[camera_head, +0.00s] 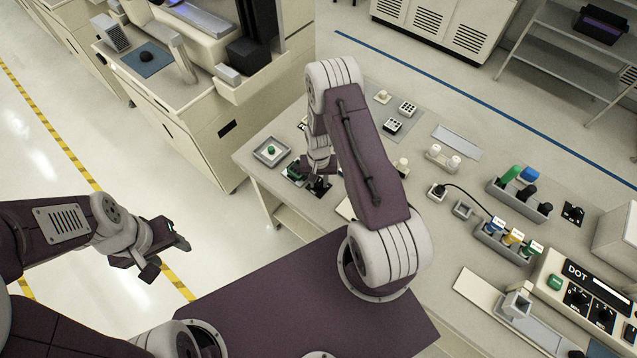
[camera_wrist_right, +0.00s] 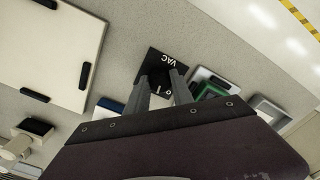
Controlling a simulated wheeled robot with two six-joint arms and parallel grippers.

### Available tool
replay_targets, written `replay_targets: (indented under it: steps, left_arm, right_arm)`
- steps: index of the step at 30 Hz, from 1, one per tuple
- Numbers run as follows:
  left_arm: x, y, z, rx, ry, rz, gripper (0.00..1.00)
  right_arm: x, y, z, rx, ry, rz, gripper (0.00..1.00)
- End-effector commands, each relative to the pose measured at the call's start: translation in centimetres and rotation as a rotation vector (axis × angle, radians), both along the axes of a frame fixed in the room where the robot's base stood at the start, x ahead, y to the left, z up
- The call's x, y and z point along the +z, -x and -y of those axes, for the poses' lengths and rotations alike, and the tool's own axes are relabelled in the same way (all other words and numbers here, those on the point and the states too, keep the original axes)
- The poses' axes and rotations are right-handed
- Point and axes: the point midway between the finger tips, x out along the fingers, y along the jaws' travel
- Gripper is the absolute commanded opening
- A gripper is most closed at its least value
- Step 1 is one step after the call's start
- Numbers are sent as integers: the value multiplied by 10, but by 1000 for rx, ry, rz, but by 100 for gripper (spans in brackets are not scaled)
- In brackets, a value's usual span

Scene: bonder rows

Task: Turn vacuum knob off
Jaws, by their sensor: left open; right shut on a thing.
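The black vacuum plate marked VAC (camera_wrist_right: 170,62) lies on the bench in the right wrist view, with small white marks beside its dark knob (camera_wrist_right: 158,78). My right gripper (camera_wrist_right: 161,84) reaches down over the plate, its two grey fingers on either side of the knob and shut on it. The fingers and wrist hide part of the knob, so its exact angle is hard to tell. In the head view my right gripper (camera_head: 318,178) is at the bench's left part, mostly behind my forearm. My left gripper (camera_head: 163,247) is open and empty over the floor.
A green part (camera_wrist_right: 209,92) sits right beside the plate. A small tray with a green knob (camera_head: 271,151) is near the bench's left corner. Connector blocks (camera_head: 519,195) and a DOT control box (camera_head: 585,295) stand to the right. A pale flat board (camera_wrist_right: 50,50) lies nearby.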

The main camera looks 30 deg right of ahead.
Motion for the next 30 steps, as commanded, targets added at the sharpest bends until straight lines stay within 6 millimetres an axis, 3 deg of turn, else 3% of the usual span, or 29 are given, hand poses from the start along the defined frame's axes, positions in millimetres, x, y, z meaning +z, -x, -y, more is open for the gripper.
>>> replay_targets:
  steps: [15,30]
  left_arm:
    - [-21,0,0,0,0,0,53]
    - [-26,0,0,0,0,0,53]
  right_arm:
    - [1,-4,2,434,3,10,0]
    - [2,-4,2,613,4,10,0]
